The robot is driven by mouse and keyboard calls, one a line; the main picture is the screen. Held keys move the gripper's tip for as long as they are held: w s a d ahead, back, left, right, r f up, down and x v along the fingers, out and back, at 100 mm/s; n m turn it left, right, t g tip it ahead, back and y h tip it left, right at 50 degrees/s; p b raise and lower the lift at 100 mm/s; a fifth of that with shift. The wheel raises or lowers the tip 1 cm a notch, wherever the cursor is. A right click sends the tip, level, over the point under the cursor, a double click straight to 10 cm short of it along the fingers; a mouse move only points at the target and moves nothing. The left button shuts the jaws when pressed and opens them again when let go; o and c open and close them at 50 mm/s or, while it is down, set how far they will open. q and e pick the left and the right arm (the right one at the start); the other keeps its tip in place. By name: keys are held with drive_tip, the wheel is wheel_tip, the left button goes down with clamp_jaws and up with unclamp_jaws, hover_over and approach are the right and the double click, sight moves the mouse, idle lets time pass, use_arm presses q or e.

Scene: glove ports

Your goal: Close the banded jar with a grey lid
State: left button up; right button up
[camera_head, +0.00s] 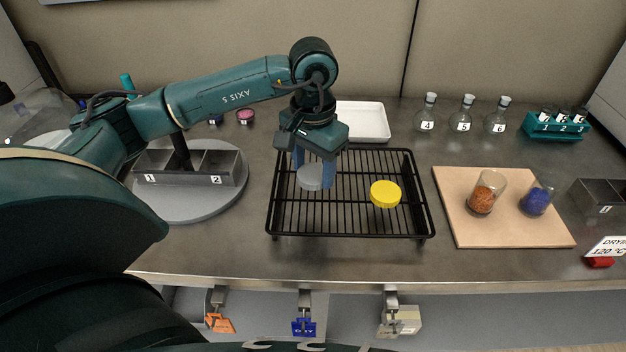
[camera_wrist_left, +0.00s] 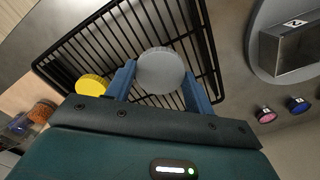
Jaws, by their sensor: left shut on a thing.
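My left gripper (camera_head: 313,176) is shut on a round grey lid (camera_head: 310,178), over the black wire rack (camera_head: 350,236). In the left wrist view the grey lid (camera_wrist_left: 160,70) sits between the two blue fingers. I cannot tell whether it still touches the rack. A yellow lid (camera_head: 385,194) lies on the rack, to the right of the gripper. Two clear jars without lids stand on the wooden board (camera_head: 470,232): one with orange contents (camera_head: 483,198), one with blue contents (camera_head: 535,203). Which jar is banded is too small to tell. My right gripper is not in view.
A white tray (camera_head: 362,121) lies behind the rack. Several stoppered flasks (camera_head: 468,115) and a teal rack of vials (camera_head: 556,126) stand at the back right. A round grey turntable (camera_head: 190,211) with metal bins (camera_head: 215,166) is at left. Small coloured lids lie behind it.

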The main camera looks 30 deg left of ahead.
sight(313, 173)
use_arm(q)
wheel_tip(313, 173, up, 6)
drive_tip(key=shift+f, duration=0.1)
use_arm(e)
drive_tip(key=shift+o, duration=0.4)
